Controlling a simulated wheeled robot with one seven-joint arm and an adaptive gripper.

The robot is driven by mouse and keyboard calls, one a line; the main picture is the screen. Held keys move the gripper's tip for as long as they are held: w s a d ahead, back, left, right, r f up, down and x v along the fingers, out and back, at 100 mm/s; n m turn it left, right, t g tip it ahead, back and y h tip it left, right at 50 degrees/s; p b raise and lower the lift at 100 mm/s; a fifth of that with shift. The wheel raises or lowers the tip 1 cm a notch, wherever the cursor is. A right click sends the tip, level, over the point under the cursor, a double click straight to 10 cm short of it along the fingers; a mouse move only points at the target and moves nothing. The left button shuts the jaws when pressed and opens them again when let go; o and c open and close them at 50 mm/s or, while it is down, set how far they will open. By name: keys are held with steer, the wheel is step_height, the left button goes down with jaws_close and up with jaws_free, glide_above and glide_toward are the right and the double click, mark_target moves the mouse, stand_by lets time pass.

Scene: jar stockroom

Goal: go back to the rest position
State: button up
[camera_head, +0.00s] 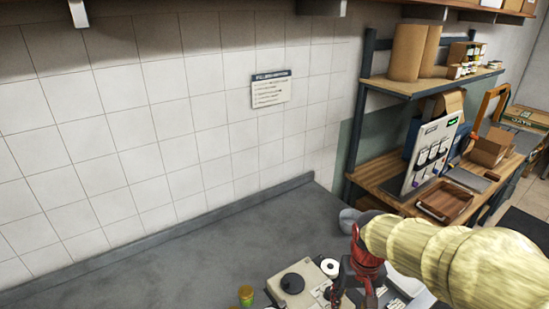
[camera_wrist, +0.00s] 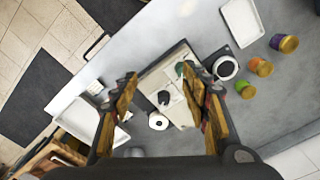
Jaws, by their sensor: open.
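My gripper (camera_head: 355,294) is at the lower right of the head view, above the grey counter (camera_head: 215,262), with my arm reaching in from the right. In the wrist view my gripper (camera_wrist: 160,77) has its two fingers spread wide, with nothing between the tips. They hang over a pale label device (camera_wrist: 172,92) on the counter. Several small jars stand at the right of the wrist view, apart from the fingers: a purple one (camera_wrist: 284,43), an orange one (camera_wrist: 262,67) and a green one (camera_wrist: 245,89). One jar (camera_head: 246,296) shows at the head view's bottom edge.
A white tray (camera_wrist: 241,22) lies near the jars, and another pale tray (camera_wrist: 92,114) is at the left. A shelf rack (camera_head: 430,86) with a wooden bench (camera_head: 393,183) stands beyond the counter. The counter's left part is clear along the tiled wall.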

steer(key=s+r+t+b, duration=0.4)
steer(key=s+b, duration=0.4)
steer(key=s, duration=0.4)
steer(key=shift+r+t, duration=0.4)
steer(key=shift+t, duration=0.2)
